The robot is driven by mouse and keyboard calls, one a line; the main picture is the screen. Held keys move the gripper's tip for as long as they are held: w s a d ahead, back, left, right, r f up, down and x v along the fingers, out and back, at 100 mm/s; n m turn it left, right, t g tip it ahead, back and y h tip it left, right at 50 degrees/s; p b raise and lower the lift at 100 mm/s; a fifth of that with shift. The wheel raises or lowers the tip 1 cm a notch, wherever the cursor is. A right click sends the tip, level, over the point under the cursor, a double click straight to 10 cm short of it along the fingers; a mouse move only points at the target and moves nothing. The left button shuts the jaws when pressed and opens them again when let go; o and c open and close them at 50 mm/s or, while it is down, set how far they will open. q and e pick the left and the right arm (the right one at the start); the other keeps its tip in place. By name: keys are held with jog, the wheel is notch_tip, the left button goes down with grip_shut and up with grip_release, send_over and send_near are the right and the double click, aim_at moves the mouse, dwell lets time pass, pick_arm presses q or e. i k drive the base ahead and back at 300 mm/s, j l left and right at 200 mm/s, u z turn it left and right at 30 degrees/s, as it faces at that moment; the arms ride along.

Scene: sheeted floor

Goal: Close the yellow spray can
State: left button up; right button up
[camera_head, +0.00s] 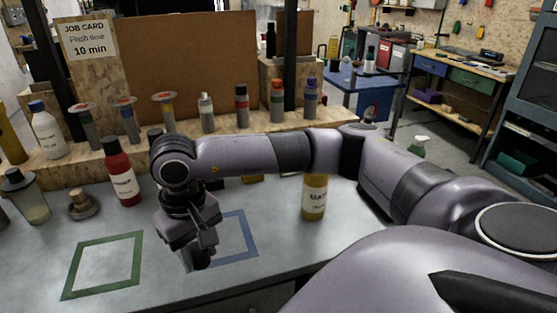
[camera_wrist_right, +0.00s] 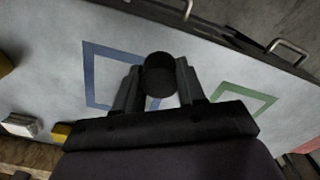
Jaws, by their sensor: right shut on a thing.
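My right gripper (camera_head: 199,251) is low over the bench, between the green and blue outlines. In the right wrist view its fingers (camera_wrist_right: 158,90) are shut on a dark round thing (camera_wrist_right: 160,75), seen end-on; I cannot tell whether it is a cap. A yellow container with a white label (camera_head: 314,198) stands upright right of the blue outline, apart from the gripper. It may be the yellow spray can; my arm hides its top. A yellow patch (camera_wrist_right: 5,65) at the wrist view's left edge may be the same container. My left gripper is not in view.
A blue square outline (camera_head: 252,238) and a green one (camera_head: 139,262) mark the grey bench. A red bottle (camera_head: 122,172), a clear jar (camera_head: 28,197) and a small brown knobbed thing (camera_head: 82,206) stand left. Several bottles line the wooden shelf behind.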

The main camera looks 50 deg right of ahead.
aim_at(314, 187)
jog(key=k+l+z, duration=0.15)
jog(key=k+l, duration=0.3)
jog(key=l, duration=0.45)
jog(key=k+l+z, duration=0.15)
jog(key=l, duration=0.2)
jog(key=i+l+z, duration=0.1)
jog(key=i+l, duration=0.3)
jog(key=l, duration=0.2)
jog(key=l+z, duration=0.05)
